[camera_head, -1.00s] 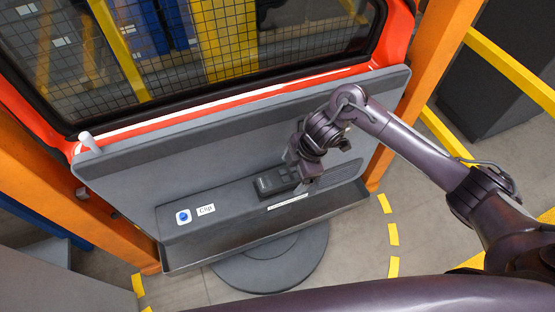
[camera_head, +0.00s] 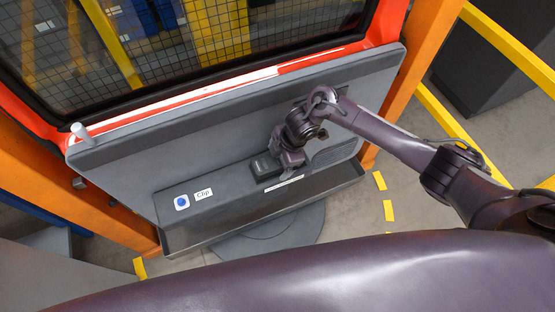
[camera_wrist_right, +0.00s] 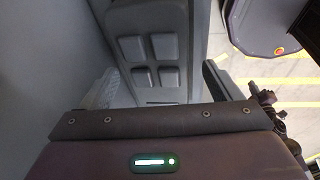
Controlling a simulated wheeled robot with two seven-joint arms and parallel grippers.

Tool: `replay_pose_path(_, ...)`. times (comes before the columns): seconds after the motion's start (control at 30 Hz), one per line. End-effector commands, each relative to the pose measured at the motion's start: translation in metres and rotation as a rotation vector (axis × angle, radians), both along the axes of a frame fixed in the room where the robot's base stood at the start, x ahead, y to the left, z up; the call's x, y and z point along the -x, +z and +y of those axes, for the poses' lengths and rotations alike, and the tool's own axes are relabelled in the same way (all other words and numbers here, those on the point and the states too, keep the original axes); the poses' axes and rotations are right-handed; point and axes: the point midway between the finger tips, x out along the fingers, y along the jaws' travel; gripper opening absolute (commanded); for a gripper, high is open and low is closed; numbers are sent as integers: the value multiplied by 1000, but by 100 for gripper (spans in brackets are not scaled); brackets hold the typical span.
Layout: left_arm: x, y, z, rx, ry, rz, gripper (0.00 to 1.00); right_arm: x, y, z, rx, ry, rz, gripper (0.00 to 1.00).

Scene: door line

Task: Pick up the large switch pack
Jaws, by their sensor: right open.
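The large switch pack (camera_head: 264,167) is a dark block seated on the ledge of the grey door panel (camera_head: 140,165). In the right wrist view the switch pack (camera_wrist_right: 148,60) shows several raised grey buttons. My right gripper (camera_head: 288,160) is at the pack's right end and hides part of it. In the right wrist view the open right gripper (camera_wrist_right: 163,88) has a finger on each side of the pack. I cannot tell whether the fingers touch it. My left gripper is not in view.
A blue button (camera_head: 182,202) and a white "Clip" label (camera_head: 203,194) sit left of the pack on the ledge. An orange post (camera_head: 420,70) and yellow rails (camera_head: 510,65) stand to the right. A round dark base (camera_head: 270,238) lies on the floor below the panel.

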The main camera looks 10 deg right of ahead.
Motion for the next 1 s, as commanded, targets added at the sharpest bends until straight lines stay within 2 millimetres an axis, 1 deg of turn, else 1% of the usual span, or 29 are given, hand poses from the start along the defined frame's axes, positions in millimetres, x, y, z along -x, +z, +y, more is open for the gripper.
replay_pose_path(0.07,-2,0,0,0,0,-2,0,0,0,0,0,0,0,84)
replay_pose_path(0.5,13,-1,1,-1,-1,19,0,0,1,0,-1,0,-1,29)
replay_pose_path(0.77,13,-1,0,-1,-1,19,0,-1,4,0,-2,0,-2,29)
replay_pose_path(0.8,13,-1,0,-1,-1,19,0,-1,6,1,-3,-1,-2,24)
replay_pose_path(0.83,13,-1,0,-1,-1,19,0,-1,9,1,-3,-2,-3,23)
replay_pose_path(0.87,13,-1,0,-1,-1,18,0,-1,11,1,-2,0,-3,18)
replay_pose_path(0.97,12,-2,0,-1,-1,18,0,-1,25,1,-3,1,-4,18)
replay_pose_path(1.0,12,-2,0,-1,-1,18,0,-2,32,1,-3,1,-5,18)
